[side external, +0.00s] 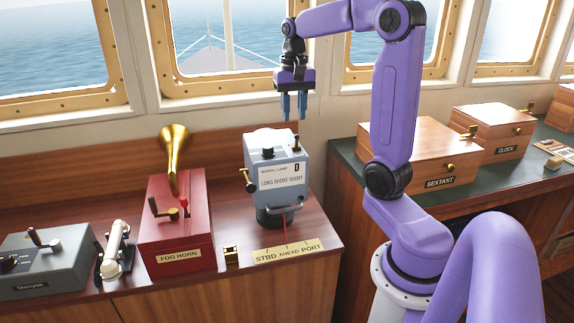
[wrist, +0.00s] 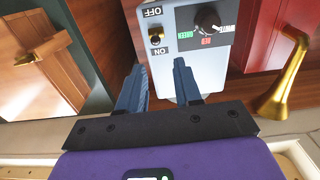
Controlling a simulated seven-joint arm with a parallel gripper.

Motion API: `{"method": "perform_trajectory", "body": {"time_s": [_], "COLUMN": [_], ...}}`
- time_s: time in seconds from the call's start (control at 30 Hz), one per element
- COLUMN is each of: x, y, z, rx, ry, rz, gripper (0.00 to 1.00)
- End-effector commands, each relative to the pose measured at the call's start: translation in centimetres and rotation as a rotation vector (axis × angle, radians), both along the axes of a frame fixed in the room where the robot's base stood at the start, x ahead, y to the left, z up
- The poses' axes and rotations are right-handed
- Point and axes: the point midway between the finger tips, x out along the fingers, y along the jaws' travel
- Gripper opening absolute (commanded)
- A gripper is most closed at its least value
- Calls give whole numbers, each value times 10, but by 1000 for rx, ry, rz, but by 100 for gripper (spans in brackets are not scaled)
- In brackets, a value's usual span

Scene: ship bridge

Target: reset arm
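My gripper (side external: 293,106) hangs in the air with its fingers pointing down, above and slightly behind the grey signal lamp (side external: 276,178) in the side view. In the wrist view my gripper (wrist: 168,85) shows two blue fingers apart with nothing between them. The lamp's top (wrist: 198,45) lies beyond the fingers, with an ON/OFF switch (wrist: 155,33) and a dial (wrist: 208,18) marked green, red and white. My arm is raised and bent, touching nothing that I can see.
A red fog horn box (side external: 178,225) with a brass horn (side external: 174,150) stands left of the lamp. A handset (side external: 115,250) and grey box (side external: 45,262) are further left. Sextant (side external: 415,155) and clock (side external: 493,130) boxes stand on the right counter. Windows line the back.

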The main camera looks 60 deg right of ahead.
Motion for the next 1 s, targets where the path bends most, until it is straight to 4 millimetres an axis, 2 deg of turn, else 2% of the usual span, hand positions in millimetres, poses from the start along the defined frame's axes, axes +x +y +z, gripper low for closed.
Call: {"method": "perform_trajectory", "body": {"time_s": [0.13,0.23,0.47,0.7,1.0], "x": [1,-1,-23,-65,-136], "y": [27,58,128,187,233], "z": [-6,-13,-32,-52,-78], "rx": [-1,0,-1,0,3], "ry": [-2,-3,-8,-15,-23], "rz": [120,260,611,974,1428], "gripper": [34,34,34,34,34]}}
